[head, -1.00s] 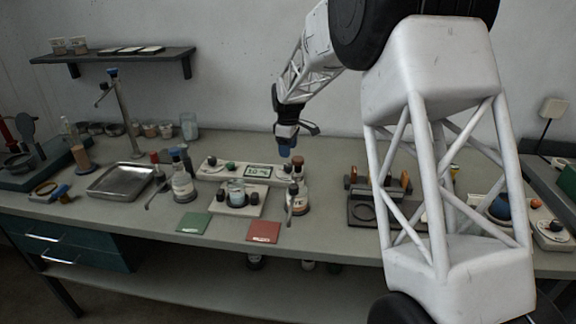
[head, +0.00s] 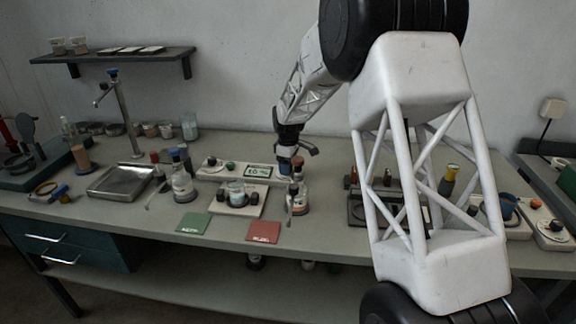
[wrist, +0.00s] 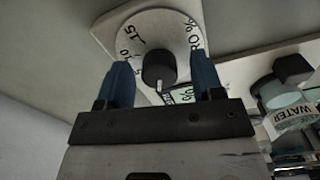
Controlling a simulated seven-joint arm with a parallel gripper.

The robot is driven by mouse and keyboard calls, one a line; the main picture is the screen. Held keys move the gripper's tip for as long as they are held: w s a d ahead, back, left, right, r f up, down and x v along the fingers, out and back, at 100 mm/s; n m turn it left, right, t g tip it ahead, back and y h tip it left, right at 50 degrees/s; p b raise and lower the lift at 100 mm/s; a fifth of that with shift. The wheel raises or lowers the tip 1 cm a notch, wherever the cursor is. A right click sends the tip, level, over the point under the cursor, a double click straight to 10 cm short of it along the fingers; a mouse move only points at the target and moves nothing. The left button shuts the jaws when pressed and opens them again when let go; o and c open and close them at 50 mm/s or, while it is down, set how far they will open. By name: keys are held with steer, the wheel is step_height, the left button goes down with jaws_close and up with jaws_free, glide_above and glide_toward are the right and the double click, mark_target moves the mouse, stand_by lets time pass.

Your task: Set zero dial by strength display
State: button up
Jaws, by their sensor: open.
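The zero dial (wrist: 165,25) shows in the wrist view as a pale round plate with black marks, "15" readable, on a light square base. Its dark round knob (wrist: 158,66) has a white pointer toward the bottom of the picture. My gripper (wrist: 162,78) is open, with one blue finger on each side of the knob; I cannot tell whether they touch it. In the head view my gripper (head: 287,165) is over the right end of the pale console, hiding the dial. The strength display (head: 258,171) is left of it, too small to read surely; part shows in the wrist view (wrist: 183,95).
A jar (head: 236,190) on a pale stand is in front of the console. Green (head: 193,223) and red (head: 264,232) cards lie at the front edge. A metal tray (head: 121,182) lies left.

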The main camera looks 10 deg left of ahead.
steer(key=c, duration=0.9)
steer(key=shift+m, duration=0.6)
steer(key=m, duration=0.3)
steer(key=shift+m, duration=0.3)
steer(key=m, duration=0.4)
steer(key=shift+m, duration=0.3)
steer(key=m, duration=0.8)
steer(key=shift+m, duration=0.3)
